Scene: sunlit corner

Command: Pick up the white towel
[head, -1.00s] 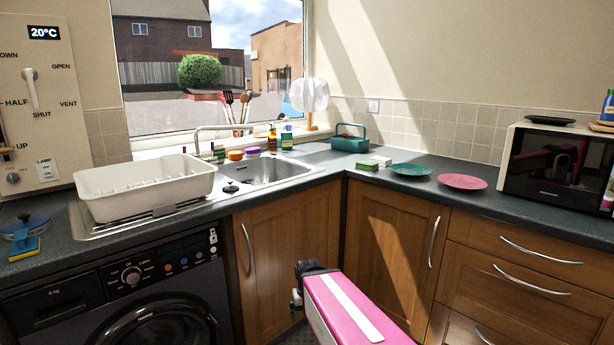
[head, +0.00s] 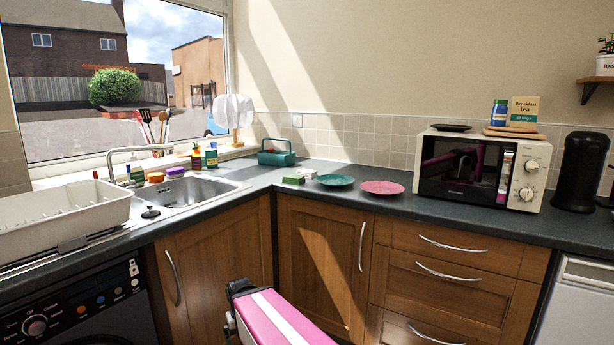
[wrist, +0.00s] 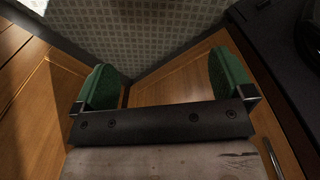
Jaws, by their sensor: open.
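A white, cloth-like thing (head: 233,111), which looks like the white towel, hangs over a small wooden stand at the right end of the windowsill in the head view. Its lower folds hang free above the sill. My gripper (wrist: 164,82) shows in the wrist view with its two green finger pads wide apart and nothing between them. It points down at the floor and wooden cabinet doors, away from the towel. In the head view my pink arm is low in front of the cabinets, and the fingers cannot be made out there.
A teal caddy (head: 277,154), a green plate (head: 334,180) and a pink plate (head: 382,187) stand on the corner worktop. The sink (head: 190,190), a white dish rack (head: 75,212) and several bottles lie left of the corner. A microwave (head: 480,172) stands right.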

